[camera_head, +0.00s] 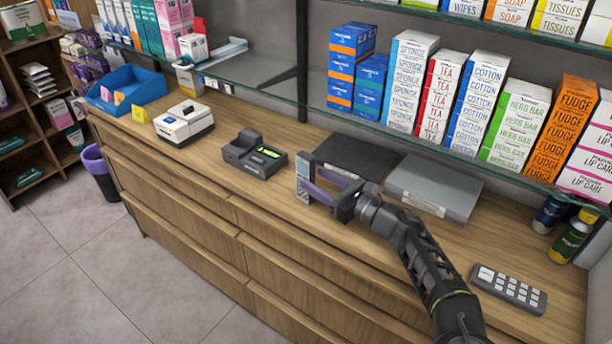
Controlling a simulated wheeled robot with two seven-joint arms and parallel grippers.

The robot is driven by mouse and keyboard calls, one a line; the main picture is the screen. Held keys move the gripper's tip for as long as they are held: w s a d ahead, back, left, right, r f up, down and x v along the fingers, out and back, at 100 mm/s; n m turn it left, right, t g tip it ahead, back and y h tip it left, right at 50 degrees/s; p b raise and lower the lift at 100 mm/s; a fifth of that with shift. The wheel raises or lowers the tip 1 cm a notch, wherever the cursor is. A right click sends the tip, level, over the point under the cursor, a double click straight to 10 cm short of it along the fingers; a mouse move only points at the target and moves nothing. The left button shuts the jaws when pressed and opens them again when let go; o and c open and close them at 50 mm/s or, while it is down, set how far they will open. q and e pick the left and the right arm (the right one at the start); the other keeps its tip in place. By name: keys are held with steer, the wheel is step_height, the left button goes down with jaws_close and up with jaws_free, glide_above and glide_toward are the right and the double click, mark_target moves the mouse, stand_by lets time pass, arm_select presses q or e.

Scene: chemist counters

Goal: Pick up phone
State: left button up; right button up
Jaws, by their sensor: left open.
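A gap shows between the gripper and the device. The left arm reaches in from the lower right of the picture. My right gripper is not in view.
A black flat pad (356,157) and a grey box (434,187) lie behind the gripper. A keypad (508,287) lies at the right. A white-and-black machine (183,123) and a blue bin (127,90) stand left. A glass shelf with boxed goods overhangs the counter's back.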

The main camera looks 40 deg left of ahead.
arm_select(q)
steer(key=a, duration=0.2)
steer(key=shift+w+a, duration=0.15)
steer(key=shift+a, duration=0.2)
steer(key=shift+c, duration=0.2)
jaws_close()
stand_by(0.4)
